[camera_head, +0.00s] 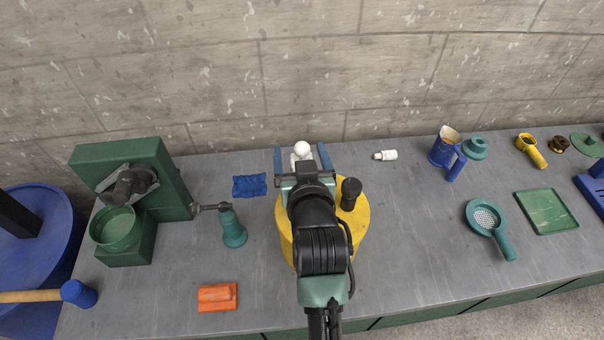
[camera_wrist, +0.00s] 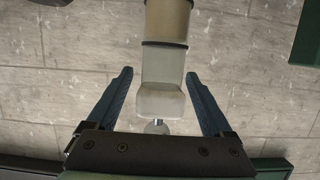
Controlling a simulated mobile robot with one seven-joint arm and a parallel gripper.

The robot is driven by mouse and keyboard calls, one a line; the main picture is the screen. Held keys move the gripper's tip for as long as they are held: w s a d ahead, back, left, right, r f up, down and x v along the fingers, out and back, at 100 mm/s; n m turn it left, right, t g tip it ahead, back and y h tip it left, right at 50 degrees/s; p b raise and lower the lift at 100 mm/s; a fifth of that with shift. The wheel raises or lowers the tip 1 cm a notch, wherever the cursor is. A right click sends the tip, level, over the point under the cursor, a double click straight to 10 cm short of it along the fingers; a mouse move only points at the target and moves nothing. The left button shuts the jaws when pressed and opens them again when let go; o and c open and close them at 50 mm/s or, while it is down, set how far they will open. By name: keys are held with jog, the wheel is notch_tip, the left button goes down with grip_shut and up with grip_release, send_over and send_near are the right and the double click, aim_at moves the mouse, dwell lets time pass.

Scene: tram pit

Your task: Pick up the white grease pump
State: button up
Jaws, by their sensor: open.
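The white grease pump (camera_head: 302,149) shows between my fingers in the head view, with a round white top; my arm hides its lower part. In the wrist view the pump (camera_wrist: 160,100) has a pale block-like body, a tan cylinder beyond it and a small round knob at the near end. My gripper (camera_head: 300,154) is open, with one blue finger on each side of the pump. In the wrist view my gripper (camera_wrist: 159,74) shows a clear gap between each finger and the pump body.
A yellow round thing (camera_head: 357,225) is partly under my arm, with a black knob (camera_head: 350,192). A blue cloth (camera_head: 249,186) and a teal-handled tool (camera_head: 232,228) lie left. A small white bottle (camera_head: 386,155) and blue mug (camera_head: 442,150) are right.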

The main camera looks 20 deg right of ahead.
jog(key=shift+w, duration=0.1)
grip_shut()
dwell(0.4)
notch_tip(320, 180, up, 10)
jog(key=b, duration=0.2)
dwell(0.4)
dwell(0.7)
